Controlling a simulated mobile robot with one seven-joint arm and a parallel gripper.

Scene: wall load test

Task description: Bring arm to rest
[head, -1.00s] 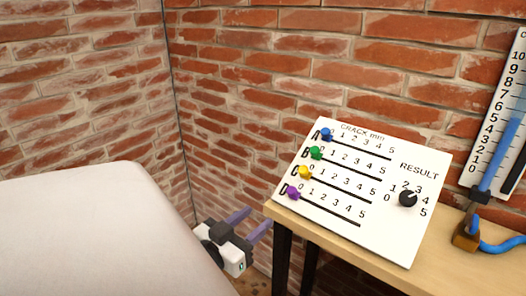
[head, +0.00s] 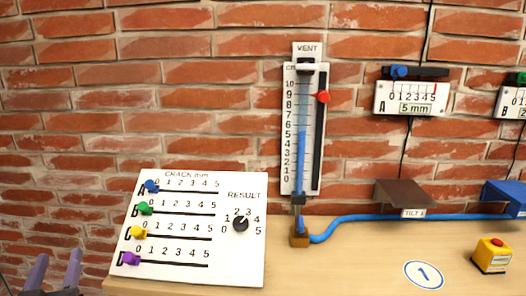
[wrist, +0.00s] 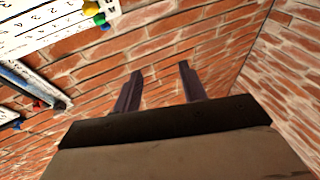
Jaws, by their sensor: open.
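My gripper (head: 58,274) is at the lower left corner of the head view, left of the table and the crack board. Its two purple-grey fingers point up and stand apart, with nothing between them. In the wrist view my gripper (wrist: 160,88) is also open and empty, with brick wall beyond the fingertips. The rest of my arm is mostly outside the head view.
The wooden table (head: 345,262) holds the white crack board (head: 190,229) with coloured sliders and a dial. Behind are a vent gauge (head: 302,130), a blue hose (head: 390,217), gauge A (head: 411,97), a brown tilt block (head: 403,194) and a yellow button box (head: 492,255).

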